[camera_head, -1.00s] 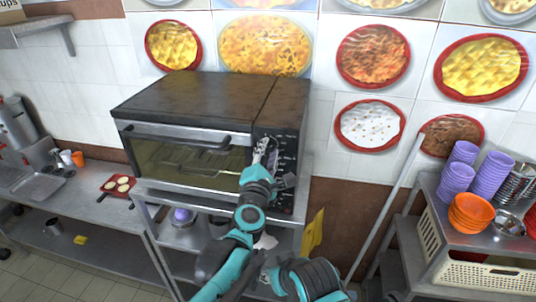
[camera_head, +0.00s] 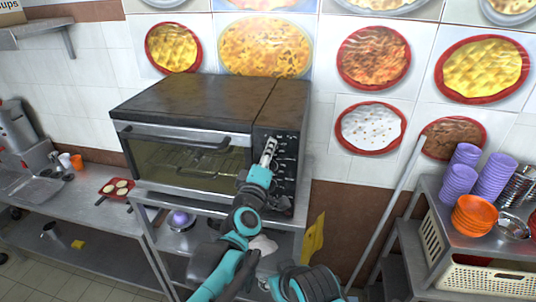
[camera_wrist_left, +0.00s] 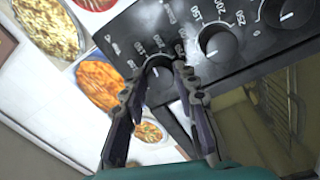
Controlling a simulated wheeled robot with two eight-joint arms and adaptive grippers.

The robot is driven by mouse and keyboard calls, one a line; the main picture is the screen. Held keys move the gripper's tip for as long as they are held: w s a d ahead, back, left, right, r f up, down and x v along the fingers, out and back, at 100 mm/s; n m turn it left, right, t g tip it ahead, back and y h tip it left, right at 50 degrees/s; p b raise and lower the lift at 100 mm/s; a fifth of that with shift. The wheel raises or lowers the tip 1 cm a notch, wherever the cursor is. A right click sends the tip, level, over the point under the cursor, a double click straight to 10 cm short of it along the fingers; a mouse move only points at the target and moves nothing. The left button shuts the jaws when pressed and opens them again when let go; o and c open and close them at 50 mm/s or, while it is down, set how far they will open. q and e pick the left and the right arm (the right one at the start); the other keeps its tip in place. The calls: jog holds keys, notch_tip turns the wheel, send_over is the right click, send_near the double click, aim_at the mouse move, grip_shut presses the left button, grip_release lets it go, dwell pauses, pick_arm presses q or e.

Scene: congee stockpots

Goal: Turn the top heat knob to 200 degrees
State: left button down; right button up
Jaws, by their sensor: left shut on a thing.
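The oven (camera_head: 200,105) has a dark control panel (camera_head: 287,150) with several round knobs down its right side. My left gripper (camera_head: 269,150) is at the upper part of this panel. In the left wrist view its two fingers (camera_wrist_left: 163,68) are closed around the top heat knob (camera_wrist_left: 160,84), at the panel's end nearest the posters. The fingers partly cover this knob, and I cannot read its pointer setting. The middle knob (camera_wrist_left: 217,43) and another knob (camera_wrist_left: 288,13) are beside it, untouched. My right gripper is not in view.
The oven's glass door (camera_head: 185,163) is left of the panel. It stands on a metal rack with a yellow cloth (camera_head: 313,238) at the right. Purple bowls (camera_head: 458,183) and orange bowls (camera_head: 472,215) stand on the right shelf. A red tray (camera_head: 116,188) lies on the left counter.

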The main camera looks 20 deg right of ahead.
pick_arm(q)
jog(key=shift+f+m, duration=0.15)
jog(key=shift+m, duration=2.05)
jog(key=shift+s, duration=0.1)
jog(key=c, duration=1.2)
grip_release()
jog(key=shift+o, duration=0.2)
jog(key=v, duration=1.2)
jog(key=shift+a, duration=0.1)
